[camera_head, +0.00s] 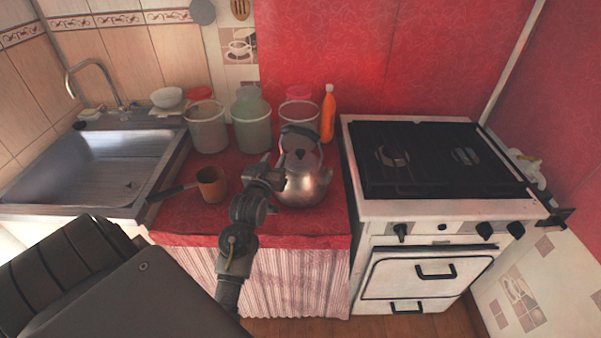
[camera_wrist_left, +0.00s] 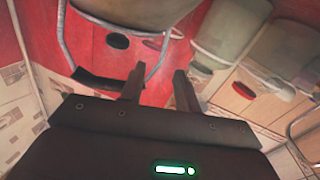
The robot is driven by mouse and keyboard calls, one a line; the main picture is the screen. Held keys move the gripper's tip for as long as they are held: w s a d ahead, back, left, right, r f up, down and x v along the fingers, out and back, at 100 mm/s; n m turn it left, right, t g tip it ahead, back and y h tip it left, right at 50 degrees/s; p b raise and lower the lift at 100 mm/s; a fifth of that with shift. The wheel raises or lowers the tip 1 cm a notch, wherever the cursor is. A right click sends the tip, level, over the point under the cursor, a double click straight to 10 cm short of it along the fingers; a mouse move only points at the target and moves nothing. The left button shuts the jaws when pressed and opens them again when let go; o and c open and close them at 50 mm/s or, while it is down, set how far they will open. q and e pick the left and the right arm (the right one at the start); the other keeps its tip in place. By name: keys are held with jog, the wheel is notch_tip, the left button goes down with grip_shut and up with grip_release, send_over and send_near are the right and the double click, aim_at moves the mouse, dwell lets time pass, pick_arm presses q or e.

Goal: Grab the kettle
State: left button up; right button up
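The metal kettle (camera_head: 308,186) with a dark arched handle stands upright on the red counter, left of the stove. My left gripper (camera_head: 272,170) is at the kettle's left side and covers part of its body. In the left wrist view my left gripper (camera_wrist_left: 160,85) has its two fingers apart, so it is open. The kettle handle (camera_wrist_left: 95,80), thin metal with a black grip, shows close by there. One end of it passes behind a finger; I cannot tell whether it lies between the fingers. My right gripper is not in view.
A brown pot (camera_head: 211,184) with a long handle stands left of my gripper. Several canisters, one a green canister (camera_head: 252,125), and an orange bottle (camera_head: 327,115) stand behind. The stove (camera_head: 430,207) is at right, the sink (camera_head: 80,175) at left. The counter's front strip is clear.

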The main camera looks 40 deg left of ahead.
pick_arm(q)
jog(key=shift+f+p+x, duration=0.1)
jog(key=shift+p+x, duration=0.25)
jog(key=shift+x, duration=1.1)
jog(key=shift+f+p+x, duration=0.15)
jog(key=shift+p+x, duration=0.15)
jog(key=shift+x, duration=1.15)
jog(key=shift+s+a, duration=0.1)
jog(key=shift+c, duration=0.2)
grip_shut()
jog(key=shift+r, duration=0.15)
